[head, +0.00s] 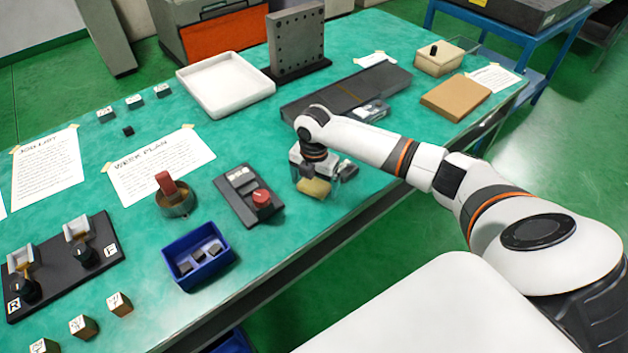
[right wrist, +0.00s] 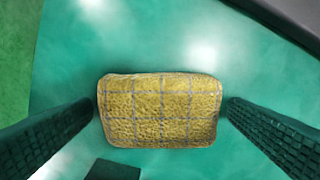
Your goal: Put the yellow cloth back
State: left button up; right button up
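The yellow cloth (right wrist: 160,110) lies on the green table top, a folded pad with a grey grid pattern in the right wrist view. It also shows in the head view (head: 314,187), partly hidden under my right gripper. My right gripper (head: 322,180) is above the cloth with its fingers pointing down. In the right wrist view its two fingers (right wrist: 160,112) stand open on the left and right sides of the cloth, with the cloth between them. My left gripper is not in view.
A dark control box with a red knob (head: 262,198) stands left of my right gripper. A blue bin (head: 187,281) holds small dark blocks. A long dark plate (head: 345,92) lies behind the gripper. A white tray (head: 226,104) stands farther back. The table's front edge is close to the cloth.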

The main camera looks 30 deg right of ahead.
aim_at(314, 184)
notch_tip(314, 184, up, 12)
jog(key=shift+r+b, duration=0.2)
jog(key=shift+b, duration=0.1)
dwell(0.3)
jog(key=shift+s+f, duration=0.1)
dwell(0.4)
